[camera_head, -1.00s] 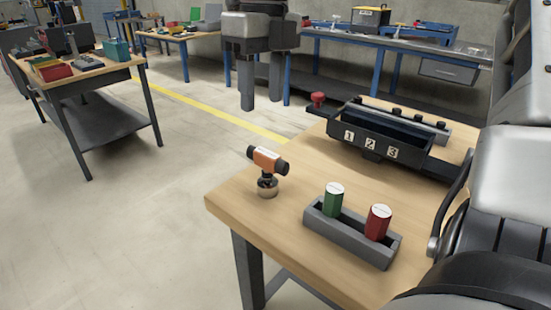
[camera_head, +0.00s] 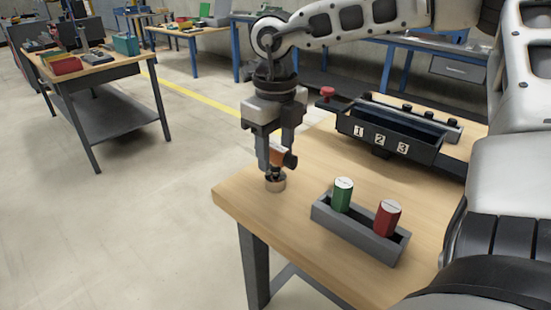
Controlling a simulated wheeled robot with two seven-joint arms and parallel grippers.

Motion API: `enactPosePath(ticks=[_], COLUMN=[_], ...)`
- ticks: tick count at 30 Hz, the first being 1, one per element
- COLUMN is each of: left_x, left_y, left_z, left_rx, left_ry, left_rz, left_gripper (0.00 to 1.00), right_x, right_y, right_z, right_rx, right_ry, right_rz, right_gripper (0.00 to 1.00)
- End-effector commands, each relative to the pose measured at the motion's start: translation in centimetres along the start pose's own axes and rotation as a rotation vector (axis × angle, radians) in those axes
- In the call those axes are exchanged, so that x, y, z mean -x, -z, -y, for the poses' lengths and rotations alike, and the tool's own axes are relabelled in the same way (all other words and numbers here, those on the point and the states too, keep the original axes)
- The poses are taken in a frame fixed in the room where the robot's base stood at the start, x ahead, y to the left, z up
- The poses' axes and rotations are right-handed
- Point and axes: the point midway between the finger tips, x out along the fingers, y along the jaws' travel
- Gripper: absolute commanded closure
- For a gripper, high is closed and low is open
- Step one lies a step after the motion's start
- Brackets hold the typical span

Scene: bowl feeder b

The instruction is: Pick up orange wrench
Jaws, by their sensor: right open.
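The orange wrench (camera_head: 279,153), an orange and black tool, stands on a small round base (camera_head: 275,184) near the table's left corner. My right gripper (camera_head: 274,158) points down over it, with its open fingers on either side of the orange body. The fingers hide part of the tool. I cannot tell whether they touch it. My left gripper is not in view.
The wooden table (camera_head: 305,215) is bare between the tool and the tray.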

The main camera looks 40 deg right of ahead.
Motion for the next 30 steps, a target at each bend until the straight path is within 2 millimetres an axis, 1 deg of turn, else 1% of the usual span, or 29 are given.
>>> enactPosePath(ticks=[1,3,6,13,14,15,18,26,30], left_x=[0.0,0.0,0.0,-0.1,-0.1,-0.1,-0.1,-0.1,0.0], left_y=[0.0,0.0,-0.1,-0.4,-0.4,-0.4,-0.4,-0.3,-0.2], left_z=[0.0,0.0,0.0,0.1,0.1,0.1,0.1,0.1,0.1], left_rx=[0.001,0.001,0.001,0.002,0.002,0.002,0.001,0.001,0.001], left_ry=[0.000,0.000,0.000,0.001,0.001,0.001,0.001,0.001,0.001], left_rz=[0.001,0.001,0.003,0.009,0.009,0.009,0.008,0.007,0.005], left_gripper=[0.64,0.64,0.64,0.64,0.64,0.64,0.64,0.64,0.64], right_x=[-0.8,-1.7,-2.3,-2.3,-2.3,-2.3,-2.3,-2.2,-1.8], right_y=[0.0,0.0,0.0,0.0,0.0,0.0,0.0,-0.1,-0.1], right_z=[0.0,0.0,0.0,0.0,0.0,0.0,0.0,0.0,0.0], right_rx=[-0.001,-0.001,-0.001,-0.001,-0.001,-0.001,-0.001,-0.001,-0.001], right_ry=[-0.002,-0.001,-0.001,0.000,0.000,0.000,0.000,0.000,0.001], right_rz=[-0.005,-0.002,-0.001,0.001,0.001,0.001,0.001,0.002,0.004], right_gripper=[0.55,0.55,0.55,0.55,0.63,0.74,1.00,1.00,1.00])
